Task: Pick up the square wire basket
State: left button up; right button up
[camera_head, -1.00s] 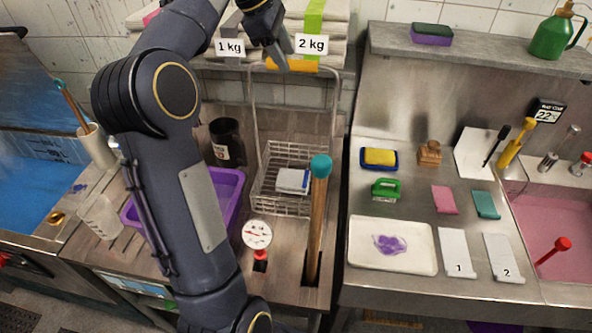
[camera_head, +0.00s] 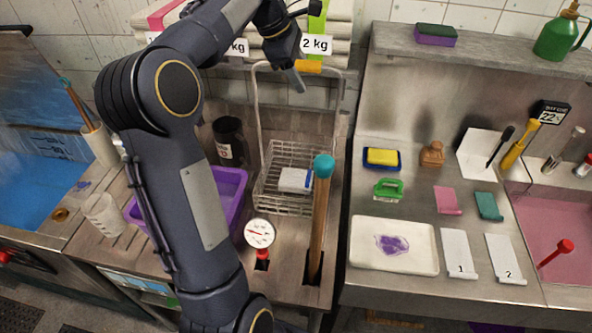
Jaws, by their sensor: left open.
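The square wire basket (camera_head: 268,192) stands on the steel counter, with a white packet (camera_head: 294,180) inside it. Its tall wire handle rises to a yellow grip (camera_head: 309,67) at the top. My left gripper (camera_head: 296,80) is open at the left part of this grip and hides some of it. I cannot tell whether the grip lies between the fingers or behind them. My right gripper is not in view.
A wooden stick with a teal top (camera_head: 322,205) stands close in front of the basket's right side. A black mug (camera_head: 228,140) and purple tub (camera_head: 232,190) are to its left. A dial gauge (camera_head: 260,233) stands in front. Labelled stacks fill the shelf behind.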

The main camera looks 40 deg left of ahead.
pick_arm(q)
jog(key=shift+f, duration=0.15)
grip_shut()
dwell(0.4)
